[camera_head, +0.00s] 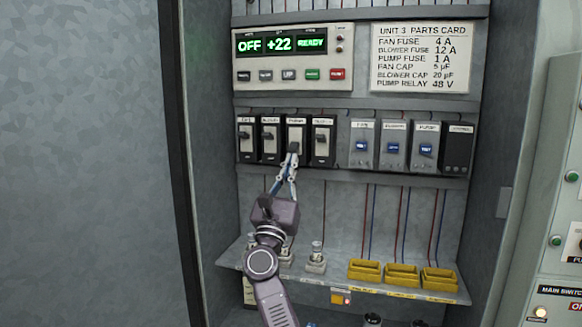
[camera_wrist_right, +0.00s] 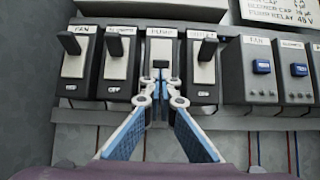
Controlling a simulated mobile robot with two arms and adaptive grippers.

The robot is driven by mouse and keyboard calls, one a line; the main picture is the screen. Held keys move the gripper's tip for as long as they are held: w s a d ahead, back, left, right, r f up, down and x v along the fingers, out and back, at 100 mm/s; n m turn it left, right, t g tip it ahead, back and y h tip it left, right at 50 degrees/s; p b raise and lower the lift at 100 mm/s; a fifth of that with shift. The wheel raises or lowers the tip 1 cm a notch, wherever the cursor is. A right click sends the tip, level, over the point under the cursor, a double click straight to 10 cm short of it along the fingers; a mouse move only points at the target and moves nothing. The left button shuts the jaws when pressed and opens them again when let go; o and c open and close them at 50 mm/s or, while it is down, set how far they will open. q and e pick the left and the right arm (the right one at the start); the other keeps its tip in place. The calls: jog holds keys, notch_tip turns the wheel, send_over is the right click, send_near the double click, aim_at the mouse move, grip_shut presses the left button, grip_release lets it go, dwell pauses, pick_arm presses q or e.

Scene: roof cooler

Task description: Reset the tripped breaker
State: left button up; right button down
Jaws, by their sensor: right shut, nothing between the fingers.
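A row of breakers hangs in the open cabinet: the fan breaker (camera_head: 246,140), the blower breaker (camera_head: 270,140), the pump breaker (camera_head: 296,128) and a fourth (camera_head: 323,142) with an unclear label. In the right wrist view the levers of the fan breaker (camera_wrist_right: 82,62), blower breaker (camera_wrist_right: 120,68) and fourth breaker (camera_wrist_right: 206,70) stick out high. The pump breaker's dark lever (camera_wrist_right: 160,72) looks lower. My right gripper (camera_head: 292,152) is shut and empty at the pump breaker's lower front; its fingertips (camera_wrist_right: 161,84) are close to the lever, contact unclear. My left gripper is out of view.
Blue-button modules (camera_head: 393,146) stand right of the breakers. Above are a control panel (camera_head: 292,58) reading OFF, +22, READY and a parts card (camera_head: 422,57). Below, a shelf (camera_head: 335,277) carries yellow trays (camera_head: 402,275). The cabinet's side walls bound the space.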

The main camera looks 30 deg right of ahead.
jog(key=shift+s+a+r, duration=0.15)
jog(key=shift+r, duration=0.05)
jog(key=shift+s+a+r+b, duration=0.25)
jog(key=shift+r+b, duration=0.25)
jog(key=shift+b, duration=0.05)
jog(key=shift+s+a+r, duration=0.15)
jog(key=shift+a+r, duration=0.05)
jog(key=shift+r, duration=0.5)
jog(key=shift+s+a+r, duration=0.1)
jog(key=shift+a+r, duration=0.05)
jog(key=shift+r, duration=0.55)
jog(key=shift+f+b, duration=0.15)
jog(key=shift+b, duration=0.15)
